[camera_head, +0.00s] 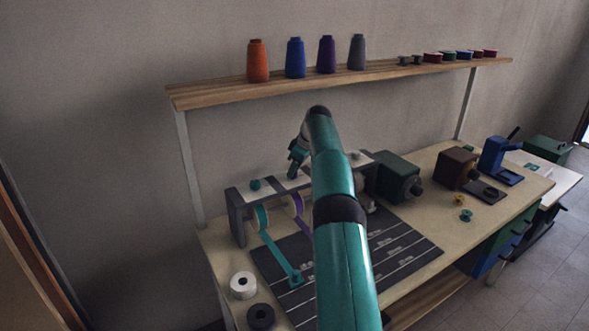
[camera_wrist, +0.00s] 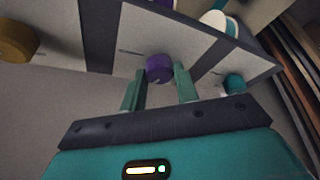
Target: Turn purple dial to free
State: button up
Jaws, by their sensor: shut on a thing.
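The purple dial (camera_wrist: 158,68) sits on a white plate of the dark ribbon stand (camera_head: 237,219). A small line is marked on the plate beside it; any lettering is too small to read. My gripper (camera_wrist: 160,80) has its two teal fingers on either side of the dial and is shut on it. In the head view my gripper (camera_head: 294,168) is over the top of the stand, and the dial is hidden behind it. A purple ribbon (camera_head: 302,224) hangs from a reel beneath.
A teal dial (camera_head: 255,184) stands to the left on the stand, and an ochre dial (camera_wrist: 15,40) shows in the wrist view. A teal ribbon (camera_head: 275,254) runs onto the dark mat (camera_head: 415,249). White (camera_head: 243,285) and black rolls (camera_head: 261,316) stand front left. A shelf (camera_head: 200,94) with thread cones hangs above.

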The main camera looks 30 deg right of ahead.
jog(key=shift+n, duration=0.3)
dwell(0.4)
jog(key=o, duration=1)
